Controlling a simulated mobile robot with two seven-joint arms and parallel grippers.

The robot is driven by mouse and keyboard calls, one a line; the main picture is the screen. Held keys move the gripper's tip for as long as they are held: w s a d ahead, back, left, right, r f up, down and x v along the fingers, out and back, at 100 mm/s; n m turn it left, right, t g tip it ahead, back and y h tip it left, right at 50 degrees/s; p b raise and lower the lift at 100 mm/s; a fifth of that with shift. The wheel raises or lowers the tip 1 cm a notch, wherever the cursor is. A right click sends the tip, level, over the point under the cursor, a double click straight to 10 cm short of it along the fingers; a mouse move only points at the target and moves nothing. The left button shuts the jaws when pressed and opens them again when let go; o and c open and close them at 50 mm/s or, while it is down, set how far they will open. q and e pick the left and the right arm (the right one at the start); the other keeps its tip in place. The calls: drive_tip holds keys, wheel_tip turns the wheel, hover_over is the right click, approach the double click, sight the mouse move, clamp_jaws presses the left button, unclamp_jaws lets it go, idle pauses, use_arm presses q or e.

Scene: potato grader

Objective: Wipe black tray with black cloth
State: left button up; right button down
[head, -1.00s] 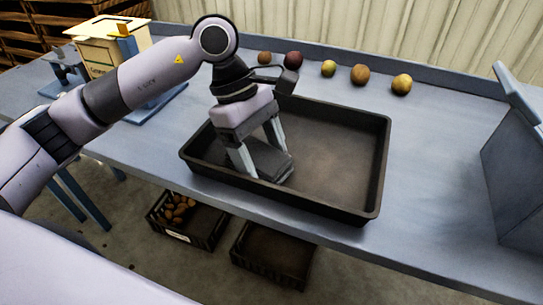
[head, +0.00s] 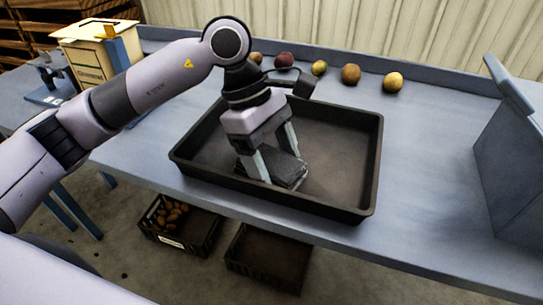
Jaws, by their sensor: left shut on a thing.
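The black tray (head: 368,170) lies on the blue-grey table, its floor dark with a brownish tint. The black cloth (head: 287,172) is a small dark folded pad inside the tray, toward its front left part. My left gripper (head: 279,168) points down into the tray with its fingers around the cloth, shut on it. The cloth appears to rest on the tray floor. My right gripper is not in view.
Several potatoes (head: 351,74) stand in a row behind the tray. A wooden box (head: 96,58) is at the back left, and a grey-blue panelled unit (head: 510,150) at the right. Below the table edge are a crate with potatoes (head: 180,226) and an empty-looking crate (head: 268,258).

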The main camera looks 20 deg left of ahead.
use_arm(q)
drive_tip(key=shift+r+p, duration=1.55)
drive_tip(key=shift+r, duration=1.3)
drive_tip(key=shift+r+p, duration=0.95)
drive_tip(key=shift+r, duration=0.6)
